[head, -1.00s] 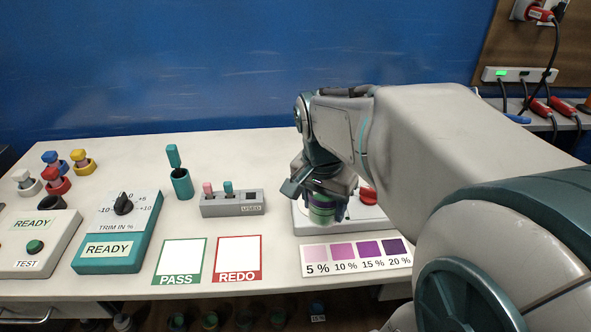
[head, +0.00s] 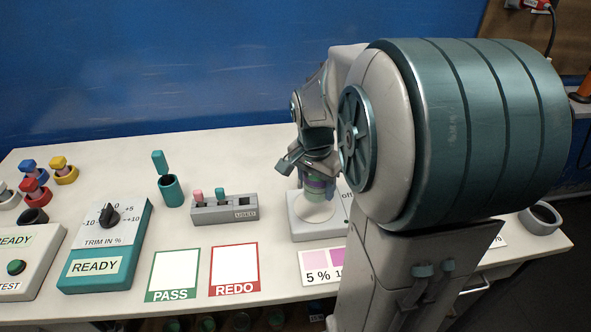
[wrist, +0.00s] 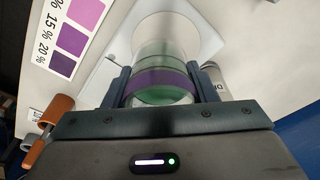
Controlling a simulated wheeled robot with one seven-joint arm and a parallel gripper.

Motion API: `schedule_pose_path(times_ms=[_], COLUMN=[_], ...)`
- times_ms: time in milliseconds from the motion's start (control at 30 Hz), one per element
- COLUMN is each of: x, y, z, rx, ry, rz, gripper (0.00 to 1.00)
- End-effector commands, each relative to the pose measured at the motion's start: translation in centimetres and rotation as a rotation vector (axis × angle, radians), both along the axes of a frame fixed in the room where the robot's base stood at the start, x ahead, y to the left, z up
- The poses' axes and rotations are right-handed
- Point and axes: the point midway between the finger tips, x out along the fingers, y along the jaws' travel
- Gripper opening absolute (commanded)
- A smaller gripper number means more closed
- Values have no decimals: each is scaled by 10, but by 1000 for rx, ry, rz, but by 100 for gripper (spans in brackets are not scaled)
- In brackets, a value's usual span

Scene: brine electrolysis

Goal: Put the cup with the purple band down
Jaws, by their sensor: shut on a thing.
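The cup with the purple band (head: 318,186) is green, see-through and roughly upright. My gripper (head: 314,180) is shut around it, partly hiding it in the head view. In the wrist view the cup (wrist: 163,66) sits between both fingers of my gripper (wrist: 163,86), with its purple band at finger level. Below the cup is the round pale plate (head: 318,211) of a grey-white device (head: 315,233). The cup's base is at or just above this plate; I cannot tell whether they touch.
PASS (head: 173,272) and REDO (head: 234,269) cards lie to the left in front. A grey rack (head: 224,210) and a teal holder (head: 171,190) stand left of the device. The colour strip (head: 318,266) lies in front, partly hidden by my arm.

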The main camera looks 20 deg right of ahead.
Motion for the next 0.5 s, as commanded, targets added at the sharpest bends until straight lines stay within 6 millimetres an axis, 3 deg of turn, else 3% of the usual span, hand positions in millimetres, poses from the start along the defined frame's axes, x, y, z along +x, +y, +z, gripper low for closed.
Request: schedule_pose_path(times_ms=[233,500], x=[14,14], y=[-8,-8], z=[-11,-46], rx=[0,0], ry=[0,1], rz=[-1,0], gripper=[20,20])
